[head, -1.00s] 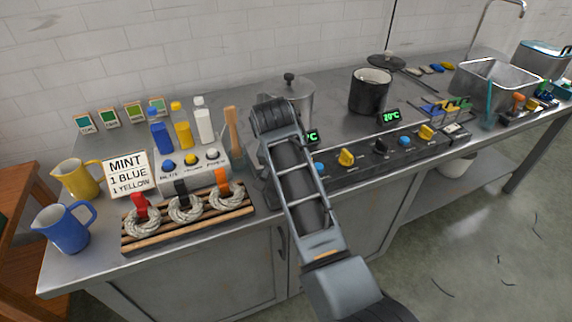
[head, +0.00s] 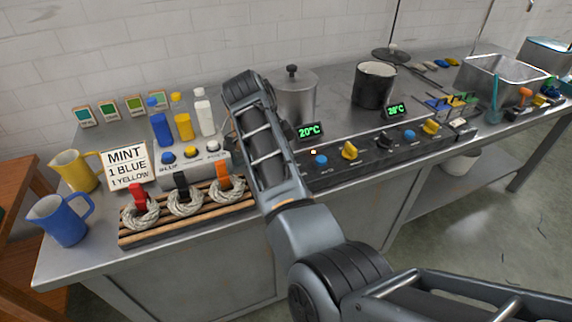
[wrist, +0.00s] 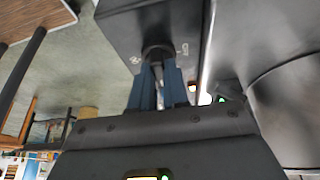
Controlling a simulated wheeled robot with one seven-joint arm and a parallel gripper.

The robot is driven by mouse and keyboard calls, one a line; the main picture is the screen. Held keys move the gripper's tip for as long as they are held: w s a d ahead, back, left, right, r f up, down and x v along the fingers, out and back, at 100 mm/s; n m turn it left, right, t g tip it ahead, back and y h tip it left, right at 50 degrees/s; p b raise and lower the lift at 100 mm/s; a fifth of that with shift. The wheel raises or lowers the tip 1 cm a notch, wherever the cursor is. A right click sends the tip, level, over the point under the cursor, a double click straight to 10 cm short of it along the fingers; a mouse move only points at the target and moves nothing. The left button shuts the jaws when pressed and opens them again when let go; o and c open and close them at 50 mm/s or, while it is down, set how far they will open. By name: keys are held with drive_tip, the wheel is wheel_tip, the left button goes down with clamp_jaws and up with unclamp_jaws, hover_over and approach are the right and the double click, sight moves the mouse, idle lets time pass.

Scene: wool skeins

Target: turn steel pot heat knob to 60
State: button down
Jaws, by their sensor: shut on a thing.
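The steel pot (head: 296,98) stands lidded at the back of the counter. A green display (head: 309,131) in front of it reads 20°C. In the wrist view my gripper (wrist: 158,68) is shut on a dark round knob (wrist: 157,51) on the dark control panel (wrist: 125,22). White marks flank the knob, too small to read. In the head view my arm hides my gripper and this knob, at the left end of the control panel (head: 334,172).
A blue button (head: 321,160) and a yellow knob (head: 349,150) sit right of my arm. Another dark knob (head: 384,142) serves the black pot's (head: 373,87) side. A wooden rack (head: 190,220) with skeins and several bottles stand close left.

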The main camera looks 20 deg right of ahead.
drive_tip(key=m+g+b, duration=0.1)
drive_tip(key=m, duration=0.1)
drive_tip(key=m+b, duration=0.2)
drive_tip(key=m, duration=0.1)
drive_tip(key=shift+w+g+y, duration=0.2)
drive_tip(key=shift+g+y, duration=0.1)
drive_tip(key=shift+g, duration=0.1)
drive_tip(key=shift+d+m, duration=0.1)
drive_tip(key=shift+m, duration=0.2)
drive_tip(key=c, duration=1.1)
unclamp_jaws()
drive_tip(key=shift+r, duration=0.1)
drive_tip(key=p+v, duration=0.1)
drive_tip(key=v, duration=0.6)
drive_tip(key=shift+w+r+p, duration=0.1)
drive_tip(key=shift+r+p, duration=0.1)
drive_tip(key=shift+p, duration=0.1)
